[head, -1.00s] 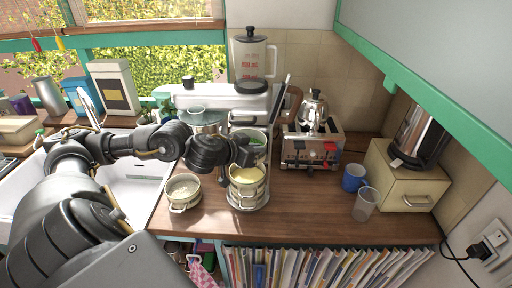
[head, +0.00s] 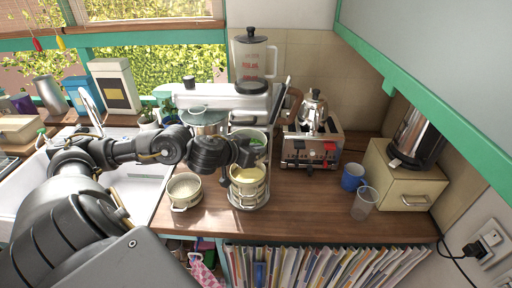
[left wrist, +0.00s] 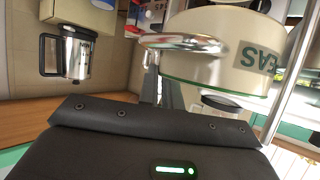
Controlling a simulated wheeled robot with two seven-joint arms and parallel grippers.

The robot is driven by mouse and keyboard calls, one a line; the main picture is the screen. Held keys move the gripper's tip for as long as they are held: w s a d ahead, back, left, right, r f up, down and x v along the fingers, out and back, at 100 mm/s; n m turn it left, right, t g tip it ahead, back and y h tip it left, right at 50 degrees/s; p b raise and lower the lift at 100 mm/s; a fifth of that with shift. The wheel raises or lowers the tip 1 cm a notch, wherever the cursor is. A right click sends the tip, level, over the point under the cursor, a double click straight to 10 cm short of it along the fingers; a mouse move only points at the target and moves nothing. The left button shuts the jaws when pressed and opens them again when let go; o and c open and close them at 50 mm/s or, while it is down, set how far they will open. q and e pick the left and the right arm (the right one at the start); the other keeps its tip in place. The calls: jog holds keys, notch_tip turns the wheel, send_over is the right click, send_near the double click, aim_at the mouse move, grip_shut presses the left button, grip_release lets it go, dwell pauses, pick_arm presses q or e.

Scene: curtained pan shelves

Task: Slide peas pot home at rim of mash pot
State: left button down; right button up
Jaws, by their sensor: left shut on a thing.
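The peas pot (head: 259,141), cream with green contents, sits in the upright rack behind my left gripper (head: 246,155). It also shows in the left wrist view (left wrist: 205,55), upside down, with a looped metal handle and part of its label. The mash pot (head: 247,189), cream with yellow contents, stands in front of and below the peas pot. My left gripper is shut at the near side of the peas pot, just above the mash pot's back rim. Its fingertips are hidden, and whether it touches the mash pot cannot be told. My right gripper is out of view.
A cream pot (head: 184,191) with pale contents stands on the counter left of the rack. A toaster (head: 310,150), a blue mug (head: 353,177) and a clear cup (head: 365,204) are to the right. The counter between rack and cup is clear.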

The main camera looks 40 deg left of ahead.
pick_arm(q)
jog(key=shift+w+f, duration=0.1)
jog(key=shift+f, duration=0.05)
jog(key=shift+f+b, duration=1.15)
jog(key=shift+b, duration=0.05)
jog(key=shift+f, duration=0.35)
jog(key=shift+f+b, duration=1.15)
jog(key=shift+f, duration=0.4)
jog(key=shift+f, duration=0.35)
jog(key=c, duration=1.5)
grip_release()
jog(key=shift+f, duration=0.1)
